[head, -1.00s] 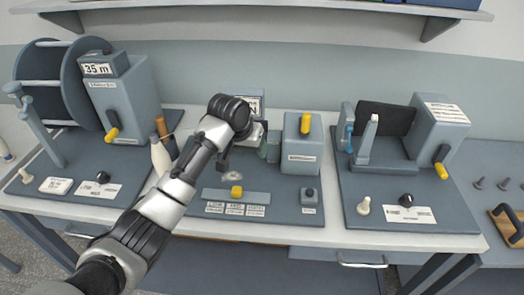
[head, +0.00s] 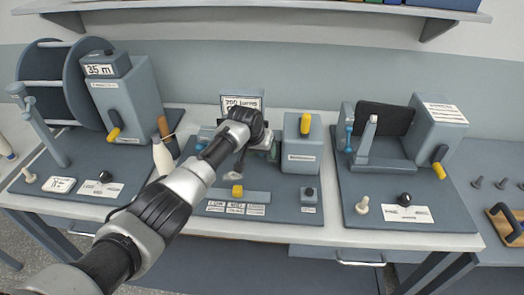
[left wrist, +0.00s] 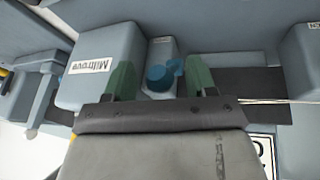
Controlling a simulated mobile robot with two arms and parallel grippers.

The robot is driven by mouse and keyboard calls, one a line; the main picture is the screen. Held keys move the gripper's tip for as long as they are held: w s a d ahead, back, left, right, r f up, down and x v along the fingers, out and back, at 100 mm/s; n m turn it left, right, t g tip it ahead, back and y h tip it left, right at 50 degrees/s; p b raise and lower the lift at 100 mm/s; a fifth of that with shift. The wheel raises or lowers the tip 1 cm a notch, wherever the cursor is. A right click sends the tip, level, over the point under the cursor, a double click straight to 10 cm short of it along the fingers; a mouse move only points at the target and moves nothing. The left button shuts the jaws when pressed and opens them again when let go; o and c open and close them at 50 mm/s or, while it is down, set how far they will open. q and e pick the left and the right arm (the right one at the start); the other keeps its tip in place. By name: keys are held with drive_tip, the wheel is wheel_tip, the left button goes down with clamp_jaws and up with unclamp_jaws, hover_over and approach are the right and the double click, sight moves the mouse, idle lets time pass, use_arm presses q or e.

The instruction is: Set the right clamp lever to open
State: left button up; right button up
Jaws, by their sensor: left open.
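The right clamp lever, a small blue lever (left wrist: 165,75) with a round hub, shows in the left wrist view on a grey block beside a larger grey box (left wrist: 88,65). My left gripper (left wrist: 160,72) is open, its two green fingers on either side of the lever with gaps visible. In the head view my left gripper (head: 268,150) is over the middle station, just left of the grey box with the yellow handle (head: 303,155); my arm hides the lever there. Another blue lever (head: 202,147) shows left of my wrist. My right gripper is not in view.
A yellow knob (head: 237,190) sits on a grey strip in front of my gripper. A sign (head: 241,101) stands behind. A white cone-shaped spool (head: 162,157) is left of my arm. The right station (head: 408,218) is clear of my arm.

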use_arm(q)
drive_tip(key=shift+f, duration=0.2)
drive_tip(key=shift+c, duration=0.4)
clamp_jaws()
